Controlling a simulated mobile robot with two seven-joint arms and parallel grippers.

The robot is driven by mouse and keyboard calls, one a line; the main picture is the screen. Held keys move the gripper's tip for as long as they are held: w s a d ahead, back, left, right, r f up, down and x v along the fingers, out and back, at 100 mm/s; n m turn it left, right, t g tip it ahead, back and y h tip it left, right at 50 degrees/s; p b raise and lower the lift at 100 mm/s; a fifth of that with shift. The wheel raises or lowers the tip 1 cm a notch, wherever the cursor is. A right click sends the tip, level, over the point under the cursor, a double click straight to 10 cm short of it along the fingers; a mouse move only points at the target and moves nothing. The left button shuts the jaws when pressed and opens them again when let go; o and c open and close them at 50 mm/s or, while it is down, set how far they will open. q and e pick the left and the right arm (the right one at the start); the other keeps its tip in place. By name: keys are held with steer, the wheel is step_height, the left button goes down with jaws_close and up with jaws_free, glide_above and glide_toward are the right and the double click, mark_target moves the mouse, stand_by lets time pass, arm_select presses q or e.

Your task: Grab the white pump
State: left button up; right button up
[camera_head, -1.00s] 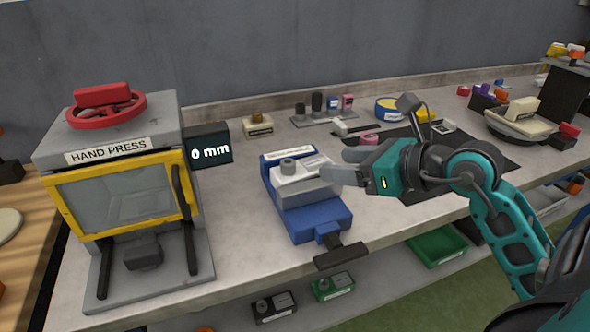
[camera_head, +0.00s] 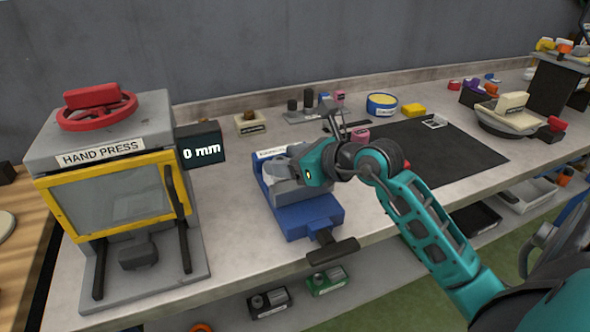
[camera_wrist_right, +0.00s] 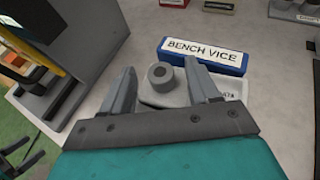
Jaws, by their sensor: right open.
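The white pump (camera_wrist_right: 165,84), a pale body with a grey round knob on top, sits at the blue bench vice (camera_head: 303,222). In the right wrist view, my open right gripper (camera_wrist_right: 158,82) has one finger on each side of the pump, with a gap visible by the knob. In the head view, the right gripper (camera_head: 283,169) is over the top of the vice and hides most of the pump. Whether the fingers touch the pump cannot be told.
The hand press (camera_head: 120,190) stands left of the vice, its 0 mm display (camera_head: 202,152) close by. The vice handle (camera_head: 333,251) sticks out over the front edge. A black mat (camera_head: 450,150) lies to the right. Green (camera_head: 327,280) and black pumps sit on the shelf below.

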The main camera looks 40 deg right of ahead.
jaws_close()
stand_by(0.6)
stand_by(0.5)
steer(key=shift+r, duration=0.1)
stand_by(0.4)
